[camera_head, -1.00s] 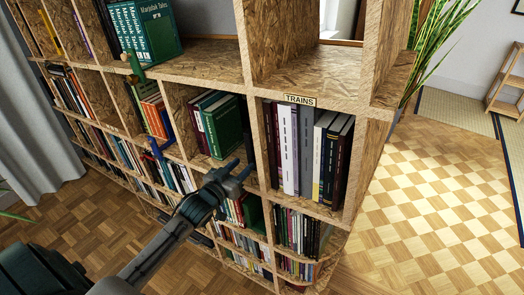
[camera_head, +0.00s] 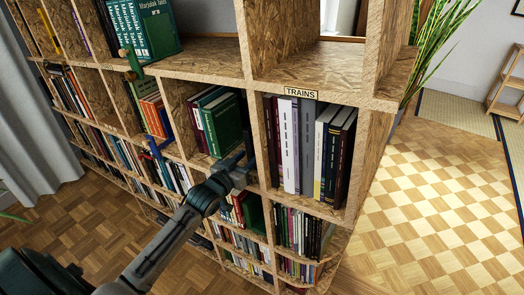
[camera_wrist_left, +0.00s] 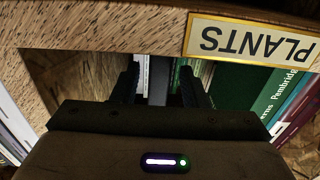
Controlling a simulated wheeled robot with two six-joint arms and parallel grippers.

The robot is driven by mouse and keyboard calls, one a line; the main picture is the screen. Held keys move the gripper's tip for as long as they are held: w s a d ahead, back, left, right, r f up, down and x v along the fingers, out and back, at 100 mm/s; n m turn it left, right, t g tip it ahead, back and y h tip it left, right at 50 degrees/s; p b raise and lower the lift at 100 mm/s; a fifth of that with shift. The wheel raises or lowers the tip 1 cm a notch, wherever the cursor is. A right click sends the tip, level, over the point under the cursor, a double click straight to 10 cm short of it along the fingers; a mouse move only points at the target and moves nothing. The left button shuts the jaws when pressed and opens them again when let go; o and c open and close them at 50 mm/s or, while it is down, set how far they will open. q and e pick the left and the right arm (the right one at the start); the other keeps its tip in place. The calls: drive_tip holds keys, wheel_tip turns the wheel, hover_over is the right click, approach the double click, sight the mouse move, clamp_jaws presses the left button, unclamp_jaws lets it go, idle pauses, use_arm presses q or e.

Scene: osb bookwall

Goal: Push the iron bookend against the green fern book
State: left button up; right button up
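The green fern book, which I take to be the large green book (camera_head: 222,128), stands leaning in the cubby left of the TRAINS cubby. Its green cover also shows in the left wrist view (camera_wrist_left: 250,86). My left gripper (camera_head: 240,160) is at the front of that cubby, by the right side of the green book. In the left wrist view its two dark fingers (camera_wrist_left: 162,88) stand apart. A grey upright strip, perhaps the iron bookend (camera_wrist_left: 158,80), shows between them; I cannot tell whether it touches a finger. The bookend is not clear in the head view. My right gripper is not in view.
The upright OSB divider (camera_head: 254,130) stands close to the right of my gripper. TRAINS books (camera_head: 305,145) fill the cubby beyond it. A PLANTS label (camera_wrist_left: 250,41) is on the shelf edge, upside down in the wrist view. More books stand on the shelf below.

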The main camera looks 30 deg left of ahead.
sight(249, 156)
use_arm(q)
drive_tip(key=shift+w+d+b, duration=0.15)
drive_tip(key=shift+w+b, duration=0.7)
drive_tip(key=shift+w, duration=0.7)
drive_tip(key=shift+c, duration=0.4)
clamp_jaws()
drive_tip(key=shift+w+a+f, duration=0.1)
drive_tip(key=shift+a+f, duration=0.1)
drive_tip(key=shift+a, duration=1.3)
drive_tip(key=shift+a, duration=0.1)
